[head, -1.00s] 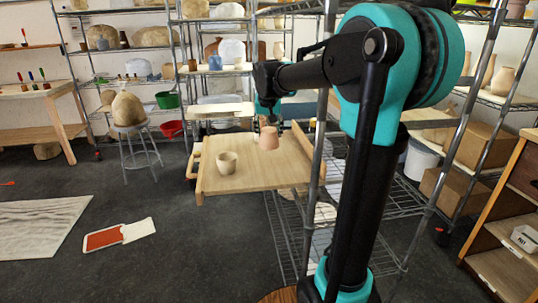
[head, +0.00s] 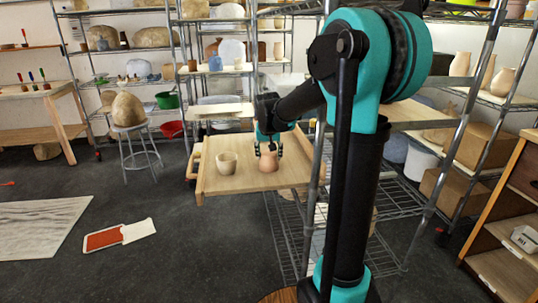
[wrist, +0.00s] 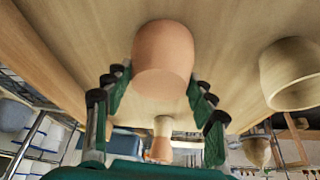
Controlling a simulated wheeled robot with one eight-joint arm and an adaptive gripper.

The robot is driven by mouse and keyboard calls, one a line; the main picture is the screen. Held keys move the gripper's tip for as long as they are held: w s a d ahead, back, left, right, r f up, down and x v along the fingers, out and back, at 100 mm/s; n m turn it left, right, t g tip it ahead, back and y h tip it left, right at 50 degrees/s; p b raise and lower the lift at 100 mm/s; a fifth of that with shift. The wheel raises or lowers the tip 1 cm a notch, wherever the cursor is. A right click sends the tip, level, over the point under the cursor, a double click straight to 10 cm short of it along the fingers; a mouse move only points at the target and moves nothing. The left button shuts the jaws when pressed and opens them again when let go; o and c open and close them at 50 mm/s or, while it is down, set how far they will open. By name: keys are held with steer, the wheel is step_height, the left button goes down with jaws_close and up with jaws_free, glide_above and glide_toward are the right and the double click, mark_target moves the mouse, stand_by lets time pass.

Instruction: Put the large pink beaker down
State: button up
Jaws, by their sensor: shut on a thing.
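The large pink beaker (head: 268,162) is at the right part of the wooden board (head: 225,185), upright in the head view. My gripper (head: 268,149) reaches down on it from above, with its fingers on either side of its upper part. In the wrist view the pink beaker (wrist: 163,57) lies between the two dark-tipped fingers of my gripper (wrist: 160,82), which is shut on it. Its base is at or very close to the board; I cannot tell whether it touches. A tan beaker (head: 227,163) stands on the board to its left, apart from it.
The tan beaker also shows at the right of the wrist view (wrist: 290,74). The front left of the board is bare. Wire shelving (head: 310,205) stands close to the board's right side. A stool (head: 135,130) with a rounded clay piece stands further left.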

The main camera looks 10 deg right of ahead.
steer(key=o, duration=1.4)
steer(key=shift+f, duration=0.1)
steer(key=shift+c, duration=0.2)
steer(key=v, duration=1.2)
steer(key=shift+s, duration=0.1)
